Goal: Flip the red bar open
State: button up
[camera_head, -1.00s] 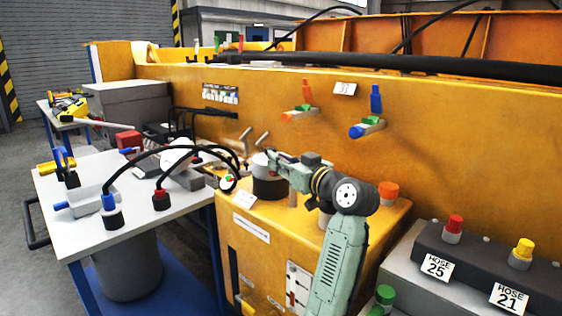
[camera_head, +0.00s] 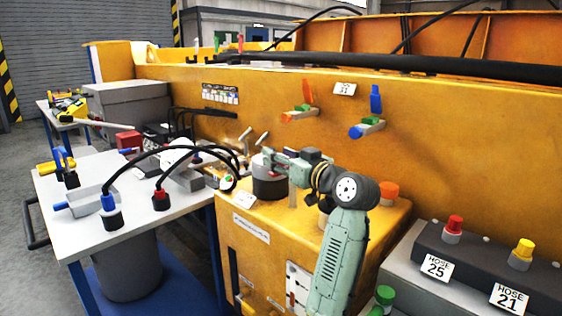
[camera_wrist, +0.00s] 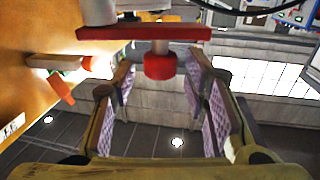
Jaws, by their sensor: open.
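A red bar (camera_wrist: 138,33) crosses the top of the wrist view, joined to a white cylindrical post (camera_wrist: 97,10). A round red knob (camera_wrist: 161,66) hangs from the bar on a short stem. My gripper (camera_wrist: 160,85) is open, with one finger on each side of the knob and a gap on both sides. Nothing is held. In the head view my gripper (camera_head: 270,157) is at the top of a grey-and-dark cylinder (camera_head: 268,184) on the yellow cabinet (camera_head: 245,255). I cannot make out the red bar there.
The yellow wall carries a valve with an orange-red handle (camera_head: 307,92) and one with a blue handle (camera_head: 376,100). An orange cap (camera_head: 388,192) sits on the cabinet behind my arm. Black hoses (camera_head: 190,150) arch over the white table (camera_head: 160,222) at left.

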notch_tip(320, 180, up, 9)
jog(key=shift+f, duration=0.15)
